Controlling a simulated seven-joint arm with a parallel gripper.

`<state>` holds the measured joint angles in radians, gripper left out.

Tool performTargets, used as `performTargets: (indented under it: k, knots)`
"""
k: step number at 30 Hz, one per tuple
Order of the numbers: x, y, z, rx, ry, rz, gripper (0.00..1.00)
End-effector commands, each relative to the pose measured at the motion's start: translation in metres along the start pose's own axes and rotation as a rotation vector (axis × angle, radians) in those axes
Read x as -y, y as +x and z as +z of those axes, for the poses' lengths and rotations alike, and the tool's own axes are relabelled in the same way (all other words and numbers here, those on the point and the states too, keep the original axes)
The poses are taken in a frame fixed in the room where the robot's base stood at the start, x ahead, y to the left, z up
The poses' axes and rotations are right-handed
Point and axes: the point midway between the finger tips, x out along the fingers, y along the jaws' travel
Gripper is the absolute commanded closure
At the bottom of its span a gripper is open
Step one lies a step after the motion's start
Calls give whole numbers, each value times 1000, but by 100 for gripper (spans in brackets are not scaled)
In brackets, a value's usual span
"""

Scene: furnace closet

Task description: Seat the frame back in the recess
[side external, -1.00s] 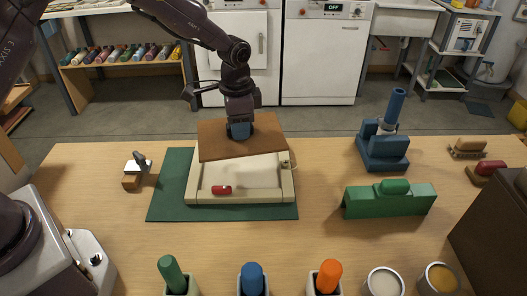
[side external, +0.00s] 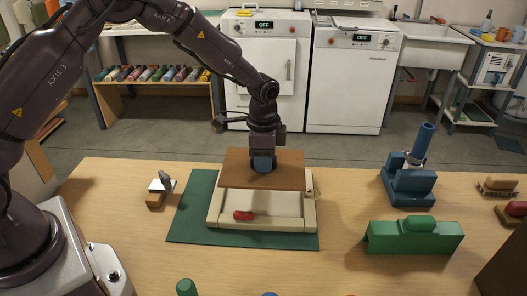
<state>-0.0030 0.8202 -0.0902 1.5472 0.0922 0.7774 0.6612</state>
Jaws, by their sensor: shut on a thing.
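The frame back is a brown flat panel (side external: 287,173). It lies over the far part of a cream picture frame (side external: 262,226), roughly square with it, and covers the far part of the recess. Whether it touches the frame or hovers just above it, I cannot tell. My gripper (side external: 263,166) is over the panel's middle, pointing down and shut on it; a blue part at the jaws hides the grip. The near part of the recess (side external: 275,211) is bare except for a small red object (side external: 243,215) near its front left.
The frame lies on a green mat (side external: 188,223). A small wood-and-metal tool (side external: 158,190) stands left of it. A blue stand (side external: 408,185) and a green block (side external: 414,237) stand to the right. Bare table separates them from the mat.

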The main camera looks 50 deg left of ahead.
Motion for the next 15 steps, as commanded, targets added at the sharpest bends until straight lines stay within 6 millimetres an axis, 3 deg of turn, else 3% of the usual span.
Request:
performTargets:
  k: [15]
  knots:
    - [0, 48, 0, 1, 0, 0, 96]
